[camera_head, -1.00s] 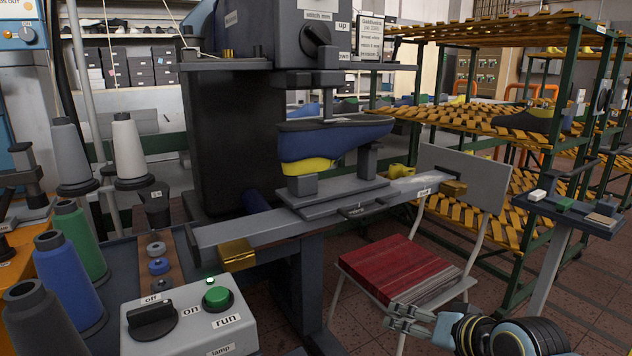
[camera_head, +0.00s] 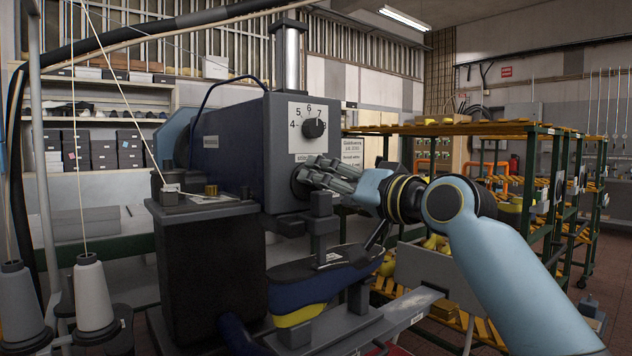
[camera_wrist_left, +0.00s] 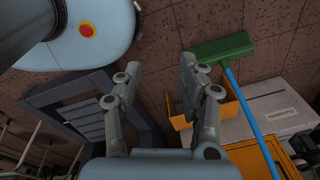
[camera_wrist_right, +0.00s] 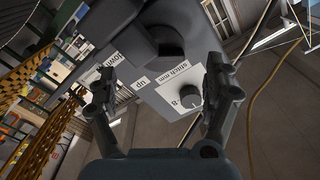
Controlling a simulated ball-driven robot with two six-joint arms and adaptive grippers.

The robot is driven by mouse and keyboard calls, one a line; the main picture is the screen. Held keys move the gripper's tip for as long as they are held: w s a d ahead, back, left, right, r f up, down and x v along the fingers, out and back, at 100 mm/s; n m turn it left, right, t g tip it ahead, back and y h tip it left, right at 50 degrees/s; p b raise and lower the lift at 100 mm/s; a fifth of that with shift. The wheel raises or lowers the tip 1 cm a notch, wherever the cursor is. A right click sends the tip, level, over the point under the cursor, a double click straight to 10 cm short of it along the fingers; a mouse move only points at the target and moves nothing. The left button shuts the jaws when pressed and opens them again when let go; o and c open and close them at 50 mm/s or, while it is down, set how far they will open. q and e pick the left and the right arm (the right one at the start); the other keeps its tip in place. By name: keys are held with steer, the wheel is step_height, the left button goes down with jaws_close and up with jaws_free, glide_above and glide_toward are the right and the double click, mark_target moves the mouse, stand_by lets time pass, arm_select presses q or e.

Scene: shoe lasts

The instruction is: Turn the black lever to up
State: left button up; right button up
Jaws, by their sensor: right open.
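The black lever (camera_head: 298,188) is on the front of the blue sewing machine head (camera_head: 240,150). In the head view my right gripper partly hides it. In the right wrist view the dark lever (camera_wrist_right: 158,42) shows near the top, close to the "up" label (camera_wrist_right: 140,82); I cannot tell its exact setting. My right gripper (camera_head: 312,172) is open in front of the lever, its fingers (camera_wrist_right: 160,75) apart with the machine face beyond them. I cannot tell whether it touches the lever. My left gripper (camera_wrist_left: 160,70) is open and empty, above the floor.
A numbered dial (camera_head: 315,128) sits just above the lever. A blue shoe (camera_head: 325,275) stands under the machine head. Thread cones (camera_head: 92,295) are at lower left, and racks (camera_head: 470,130) at right. A green broom (camera_wrist_left: 222,48) and orange bin (camera_wrist_left: 225,110) are below my left gripper.

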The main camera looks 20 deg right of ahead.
steer(key=x, duration=0.3)
steer(key=shift+w+a, duration=0.1)
steer(key=shift+w, duration=0.25)
steer(key=shift+w+a, duration=0.1)
steer(key=shift+w, duration=0.2)
arm_select(q)
steer(key=shift+w+a+r, duration=0.2)
steer(key=shift+w+r, duration=0.15)
steer(key=shift+w, duration=0.35)
arm_select(e)
steer(key=shift+c, duration=0.6)
steer(key=c, duration=1.1)
arm_select(q)
steer(key=shift+s+f, duration=0.1)
steer(key=shift+s, duration=0.15)
arm_select(e)
steer(key=shift+o, duration=0.2)
